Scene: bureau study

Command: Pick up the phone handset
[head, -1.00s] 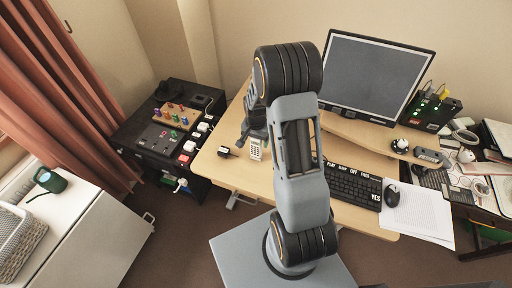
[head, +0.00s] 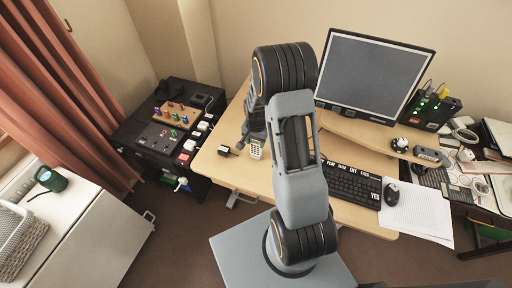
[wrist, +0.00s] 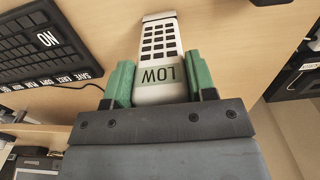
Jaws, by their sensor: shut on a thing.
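The phone handset (wrist: 161,62) is white with dark keys and the word LOW. In the wrist view it stands out from between the two green fingers of my gripper (wrist: 162,84), which are shut on its lower part. In the head view a small part of the handset (head: 256,150) shows over the left side of the desk, beside my arm. My arm hides most of the gripper there. I cannot tell whether the handset touches the desk.
A keyboard (head: 352,185), mouse (head: 391,195) and monitor (head: 374,70) are to the right. A black cabinet (head: 150,145) with several gadgets stands at left.

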